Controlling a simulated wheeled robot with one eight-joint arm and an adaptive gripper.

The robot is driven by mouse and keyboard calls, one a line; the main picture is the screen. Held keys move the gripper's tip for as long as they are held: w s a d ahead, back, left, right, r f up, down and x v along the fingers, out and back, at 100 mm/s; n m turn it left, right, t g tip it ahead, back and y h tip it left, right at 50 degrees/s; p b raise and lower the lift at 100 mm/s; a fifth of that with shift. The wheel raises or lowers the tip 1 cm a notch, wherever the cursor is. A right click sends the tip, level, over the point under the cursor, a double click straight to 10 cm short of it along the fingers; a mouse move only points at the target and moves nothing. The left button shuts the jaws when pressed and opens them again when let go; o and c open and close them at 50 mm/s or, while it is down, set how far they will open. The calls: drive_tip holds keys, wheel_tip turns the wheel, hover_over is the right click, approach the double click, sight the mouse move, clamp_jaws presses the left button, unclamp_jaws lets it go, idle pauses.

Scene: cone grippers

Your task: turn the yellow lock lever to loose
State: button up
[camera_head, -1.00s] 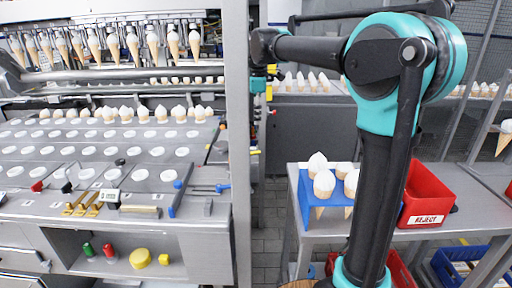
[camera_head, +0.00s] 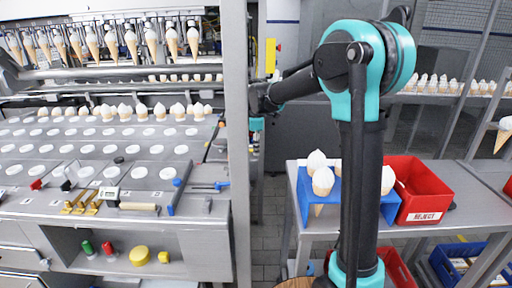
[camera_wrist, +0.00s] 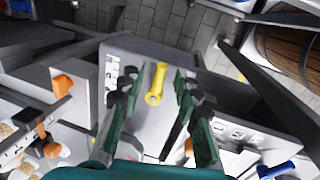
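The yellow lock lever (camera_wrist: 156,84) shows in the wrist view on a grey plate, with a round, ringed end towards me. It appears between the two dark green fingers of my gripper (camera_wrist: 155,80). The fingers are apart, one on each side of the lever in the picture, and I see no contact. I cannot tell how far the fingertips stand above the plate. In the head view my wrist (camera_head: 259,98) is beside the grey post, and the fingers and the lever are not clearly seen there.
The upright grey post (camera_head: 238,150) stands close to my wrist. A yellow box with a red button (camera_head: 271,55) is behind. A blue cone stand (camera_head: 305,205) and a red reject bin (camera_head: 425,193) are on the right table. White marks (camera_wrist: 112,70) line the plate's left edge.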

drive_tip(key=shift+f, duration=0.1)
drive_tip(key=shift+c, duration=0.6)
clamp_jaws()
